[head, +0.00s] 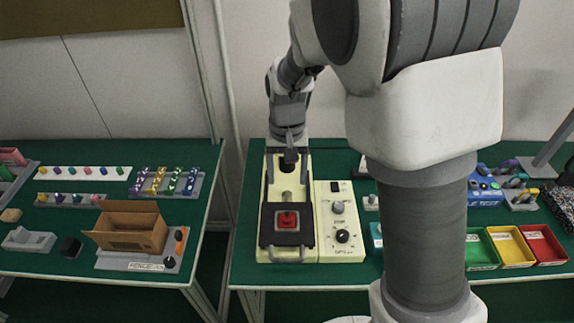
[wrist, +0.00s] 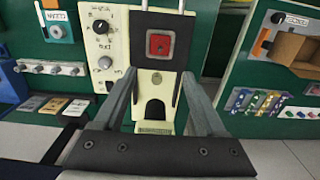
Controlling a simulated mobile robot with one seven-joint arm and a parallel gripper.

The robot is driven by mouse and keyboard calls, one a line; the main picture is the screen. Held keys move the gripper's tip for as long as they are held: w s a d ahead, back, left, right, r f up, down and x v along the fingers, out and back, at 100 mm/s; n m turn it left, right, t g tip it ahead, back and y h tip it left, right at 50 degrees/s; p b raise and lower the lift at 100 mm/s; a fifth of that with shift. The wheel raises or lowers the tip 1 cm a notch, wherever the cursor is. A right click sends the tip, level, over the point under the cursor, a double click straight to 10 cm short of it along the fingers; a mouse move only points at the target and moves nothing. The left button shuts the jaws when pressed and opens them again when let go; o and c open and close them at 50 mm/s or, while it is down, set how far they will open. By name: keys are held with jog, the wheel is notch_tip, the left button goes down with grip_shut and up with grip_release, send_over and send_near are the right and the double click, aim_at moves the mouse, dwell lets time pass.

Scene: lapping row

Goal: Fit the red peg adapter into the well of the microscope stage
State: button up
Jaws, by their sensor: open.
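The red peg adapter (head: 287,220) sits at the square well of the dark microscope stage (head: 265,239); its knob stands up in the head view. In the wrist view the red adapter (wrist: 159,44) lies inside the light frame of the dark stage (wrist: 148,60), beyond my fingers. I cannot tell how deep it sits. My gripper (wrist: 156,75) is open and empty, its two fingers spread apart, and nothing is between the tips. In the head view my arm reaches to the back of the cream microscope base (head: 327,251), apart from the adapter.
A cream control box with knobs (head: 341,215) stands right of the stage. Green, yellow and red trays (head: 541,244) are at the far right. A cardboard box (head: 128,240) and rows of small coloured parts stand on the left table, across a gap.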

jog(key=shift+r, duration=1.1)
jog(key=s+d+r+t, duration=0.2)
jog(key=s+d+r, duration=0.4)
jog(key=s, duration=0.3)
jog(key=s+d+r+t, duration=0.3)
jog(key=s+d+r, duration=0.3)
jog(key=s+r, duration=0.2)
jog(key=shift+s+d+r+t, duration=0.2)
jog(key=shift+s+r+t, duration=0.1)
jog(key=shift+s, duration=0.5)
jog(key=c, duration=0.3)
jog(key=shift+d, duration=0.1)
jog(key=shift+c, duration=0.3)
